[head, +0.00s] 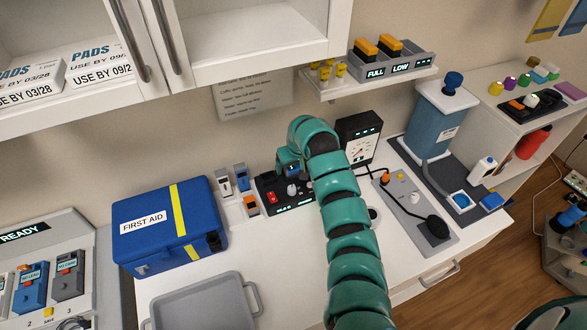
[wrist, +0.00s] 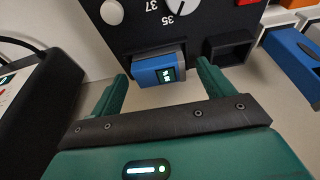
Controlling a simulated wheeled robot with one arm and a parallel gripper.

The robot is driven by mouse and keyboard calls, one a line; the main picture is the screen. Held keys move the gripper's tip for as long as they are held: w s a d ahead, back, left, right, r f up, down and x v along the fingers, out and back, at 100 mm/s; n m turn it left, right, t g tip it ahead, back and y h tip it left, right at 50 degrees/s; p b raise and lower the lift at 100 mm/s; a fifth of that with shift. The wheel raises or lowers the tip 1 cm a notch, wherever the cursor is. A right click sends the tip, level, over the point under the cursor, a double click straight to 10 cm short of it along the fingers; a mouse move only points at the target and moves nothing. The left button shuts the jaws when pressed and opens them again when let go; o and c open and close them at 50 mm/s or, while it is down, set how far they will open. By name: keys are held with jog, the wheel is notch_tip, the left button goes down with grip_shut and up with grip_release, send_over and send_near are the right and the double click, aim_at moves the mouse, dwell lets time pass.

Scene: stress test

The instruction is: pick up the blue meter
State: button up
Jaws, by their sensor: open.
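The blue meter (wrist: 158,72) is a small blue block with a lit green display on its face. In the wrist view it sits in a slot at the lower edge of a dark panel with a dial. My gripper (wrist: 162,80) is open, with one green finger to each side of the meter. In the head view my gripper (head: 290,166) is over the dark control box (head: 270,193), and the meter is largely hidden by my arm.
An empty dark slot (wrist: 229,48) lies right of the meter. A blue and grey device (wrist: 291,52) stands further right. In the head view a blue first aid case (head: 170,226), a grey tray (head: 207,303) and a dial gauge (head: 360,140) stand nearby.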

jog(key=c, duration=1.1)
jog(key=shift+c, duration=0.2)
